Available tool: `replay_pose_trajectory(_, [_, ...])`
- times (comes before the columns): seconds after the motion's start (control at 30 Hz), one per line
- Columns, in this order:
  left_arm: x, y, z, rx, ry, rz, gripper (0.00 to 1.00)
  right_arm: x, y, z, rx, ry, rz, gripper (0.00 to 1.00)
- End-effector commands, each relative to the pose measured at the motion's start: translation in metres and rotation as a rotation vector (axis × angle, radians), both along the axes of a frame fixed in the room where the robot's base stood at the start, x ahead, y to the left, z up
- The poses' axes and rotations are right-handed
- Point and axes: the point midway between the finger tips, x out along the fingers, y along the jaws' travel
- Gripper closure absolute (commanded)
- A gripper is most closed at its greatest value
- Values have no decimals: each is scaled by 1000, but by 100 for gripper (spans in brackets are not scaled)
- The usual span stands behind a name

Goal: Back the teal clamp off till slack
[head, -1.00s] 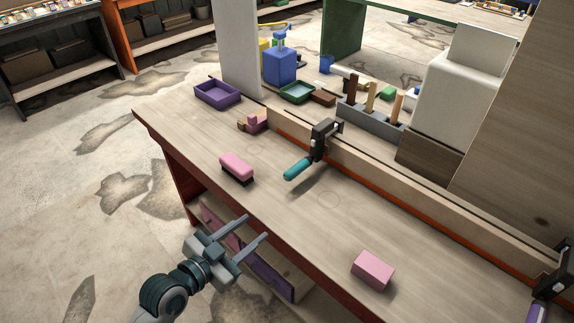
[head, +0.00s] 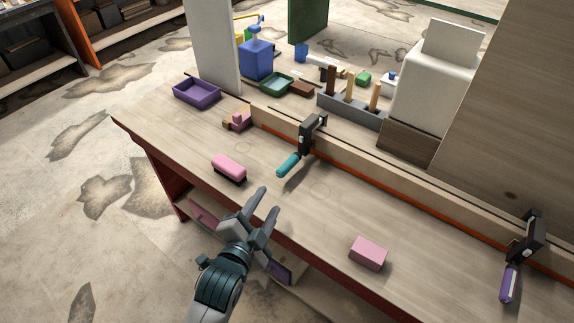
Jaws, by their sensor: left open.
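The teal clamp's handle (head: 288,164) sticks out from a black clamp body (head: 312,132) fixed on the long wooden stringer (head: 370,172) along the bench. The handle points toward the near left, over the bench top. My left gripper (head: 264,205) is open and empty at the bench's near edge, below and to the left of the teal handle and apart from it. A second clamp with a purple handle (head: 509,283) sits on the stringer at the right. My right gripper is not in view.
A pink brush (head: 229,168) lies on the bench (head: 190,137) left of the teal handle. A pink block (head: 368,254) lies to the right. A purple tray (head: 197,93) is at the far left. Bare bench top lies between the brush and the block.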

Motion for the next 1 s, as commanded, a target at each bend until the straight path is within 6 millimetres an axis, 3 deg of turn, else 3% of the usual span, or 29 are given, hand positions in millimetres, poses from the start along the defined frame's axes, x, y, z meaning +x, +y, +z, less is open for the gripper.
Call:
replay_pose_trajectory(0.37, [15, -4, -3, -1, 0, 0, 59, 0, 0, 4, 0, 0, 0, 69])
replay_pose_trajectory(1.0, [110, -35, -26, -2, 1, 0, 59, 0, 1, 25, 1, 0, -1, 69])
